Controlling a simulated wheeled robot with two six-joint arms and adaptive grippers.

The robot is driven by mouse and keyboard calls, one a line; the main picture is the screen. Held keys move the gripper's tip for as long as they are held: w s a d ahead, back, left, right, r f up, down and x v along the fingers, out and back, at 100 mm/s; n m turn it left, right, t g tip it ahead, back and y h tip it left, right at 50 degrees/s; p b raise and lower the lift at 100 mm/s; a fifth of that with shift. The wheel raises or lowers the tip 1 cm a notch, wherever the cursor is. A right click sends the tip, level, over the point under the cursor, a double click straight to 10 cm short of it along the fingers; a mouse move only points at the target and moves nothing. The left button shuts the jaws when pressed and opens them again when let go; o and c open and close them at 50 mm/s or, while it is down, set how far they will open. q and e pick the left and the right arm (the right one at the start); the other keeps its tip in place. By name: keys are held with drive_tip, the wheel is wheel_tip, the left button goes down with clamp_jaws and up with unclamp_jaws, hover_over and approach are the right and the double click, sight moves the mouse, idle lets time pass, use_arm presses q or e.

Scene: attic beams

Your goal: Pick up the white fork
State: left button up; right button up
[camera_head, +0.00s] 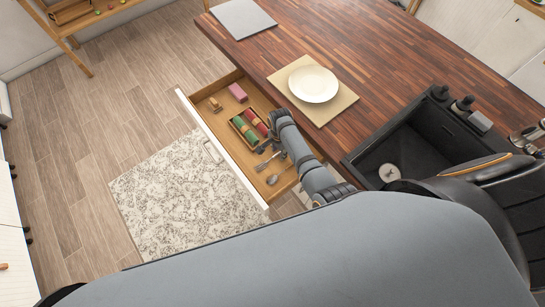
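An open drawer (222,151) below the wooden counter holds small items and cutlery. A pale, fork-like utensil (267,163) lies in it, partly covered by my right gripper; I cannot tell for certain that it is the white fork. A spoon (272,180) lies just in front of it. My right gripper (266,149) reaches down into the drawer, with its fingers at or just above the cutlery. Its fingers are too small and dark to tell whether they are open or shut. My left gripper is not in view.
A tray of coloured items (236,123) and a pink block (237,92) lie in the drawer. A white plate (313,84) on a mat (342,98) and a grey board (243,18) rest on the counter. A black sink (419,135) is at right. A rug (180,197) covers floor.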

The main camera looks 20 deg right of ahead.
clamp_jaws()
idle(0.3)
